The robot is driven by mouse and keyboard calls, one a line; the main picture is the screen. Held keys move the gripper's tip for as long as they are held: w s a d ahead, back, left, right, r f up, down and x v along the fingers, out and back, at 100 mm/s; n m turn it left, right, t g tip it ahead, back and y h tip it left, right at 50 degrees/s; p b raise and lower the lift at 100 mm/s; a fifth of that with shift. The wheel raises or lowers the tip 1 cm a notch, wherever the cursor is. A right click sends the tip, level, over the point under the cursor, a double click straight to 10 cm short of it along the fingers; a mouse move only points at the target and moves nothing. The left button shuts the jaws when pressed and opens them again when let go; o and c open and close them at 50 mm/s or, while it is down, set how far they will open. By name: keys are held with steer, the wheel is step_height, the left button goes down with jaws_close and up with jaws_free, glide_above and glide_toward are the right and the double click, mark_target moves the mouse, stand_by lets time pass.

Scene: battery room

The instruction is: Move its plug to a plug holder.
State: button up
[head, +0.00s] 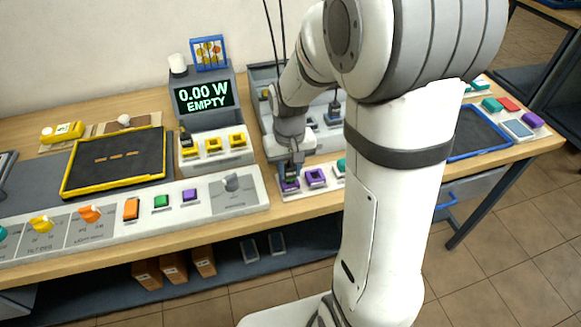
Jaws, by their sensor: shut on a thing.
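My gripper (291,170) points down at the front strip, right of the display unit. It is shut on a small dark plug, mostly hidden by the fingers, right at a purple square-framed holder (289,185). I cannot tell whether the plug is seated in it or just above. A second purple holder (316,178) beside it looks empty. Several yellow holders (213,144) sit on a grey block under the display (204,96), which reads "0.00 W EMPTY". A dark plug (186,135) stands at the leftmost yellow one.
A control panel (150,212) with knobs and coloured switches runs along the front left. A yellow-rimmed dark tray (115,160) lies behind it. A blue-rimmed tray (478,131) and coloured blocks are at the right. My arm hides the table's middle right.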

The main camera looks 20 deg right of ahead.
mark_target(290, 166)
steer(key=shift+f+b, duration=0.5)
steer(key=shift+f, duration=0.15)
steer(key=o, duration=0.7)
steer(key=shift+r, duration=0.2)
step_height(290, 166, up, 11)
steer(key=p, duration=0.8)
steer(key=shift+f, duration=0.1)
steer(key=s+r+t, duration=0.1)
steer(key=s+r, duration=0.2)
steer(key=s, duration=0.1)
steer(key=s+r+t, duration=0.1)
steer(key=s+r, duration=0.2)
steer(key=s, duration=0.2)
steer(key=s+r+t, duration=0.1)
steer(key=s+r, duration=0.3)
steer(key=s, duration=0.1)
steer(key=shift+s+d, duration=0.15)
